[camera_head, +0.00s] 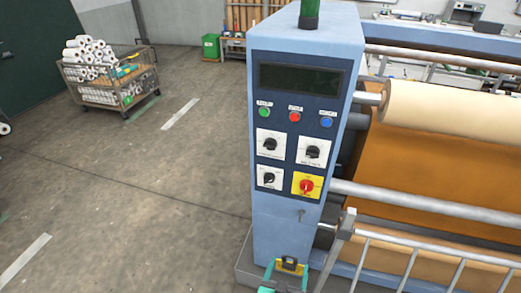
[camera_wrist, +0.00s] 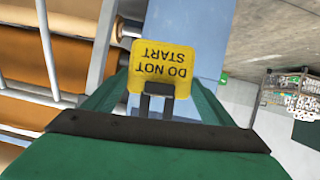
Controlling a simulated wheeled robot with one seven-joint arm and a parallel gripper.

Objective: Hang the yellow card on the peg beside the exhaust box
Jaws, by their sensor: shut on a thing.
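The yellow card (camera_wrist: 162,62) reads DO NOT START, upside down in the wrist view. My gripper (camera_wrist: 157,104) is shut on its edge. In the head view the card (camera_head: 290,264) is small and low, in front of the blue cabinet's foot, with my gripper (camera_head: 287,270) around it. A small peg (camera_head: 300,214) sticks out of the cabinet front, just below the yellow plate with the red switch. The card is below this peg and apart from it. I cannot pick out an exhaust box by its label. The wrist view shows no peg; the card may hide it.
The blue cabinet (camera_head: 285,230) carries a dark display, coloured buttons and several switches. Right of it are the press rollers (camera_head: 440,118) and a grey guard rail (camera_head: 440,249), close to my gripper. A cart of rolls (camera_head: 107,78) stands far left. The floor between is open.

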